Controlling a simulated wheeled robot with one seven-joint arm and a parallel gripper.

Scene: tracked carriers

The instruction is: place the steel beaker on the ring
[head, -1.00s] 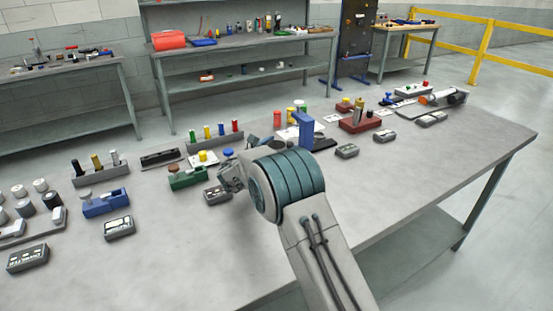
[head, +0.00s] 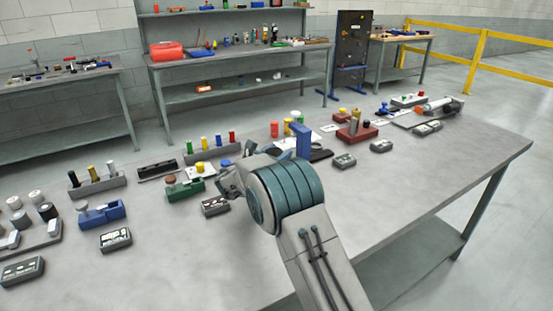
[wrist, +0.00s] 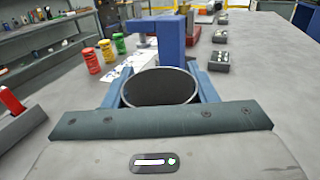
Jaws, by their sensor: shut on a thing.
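The steel beaker (wrist: 160,88) is between my gripper's (wrist: 160,74) two blue fingers in the wrist view, its round rim and dark inside showing from above. My gripper is shut on it. A blue upright stand (wrist: 171,38) with an arm reaching left stands just beyond the beaker; whether they touch cannot be told. The stand also shows in the head view (head: 302,141), behind my arm's big teal joint. I cannot make out the ring for sure. My arm hides the beaker in the head view.
Red (wrist: 92,61), yellow (wrist: 106,50) and green (wrist: 119,43) cylinders stand left of the blue stand. A dark red block (head: 356,131) and small labelled grey boxes (head: 344,161) lie to its right. The bench's right front (head: 420,185) is clear.

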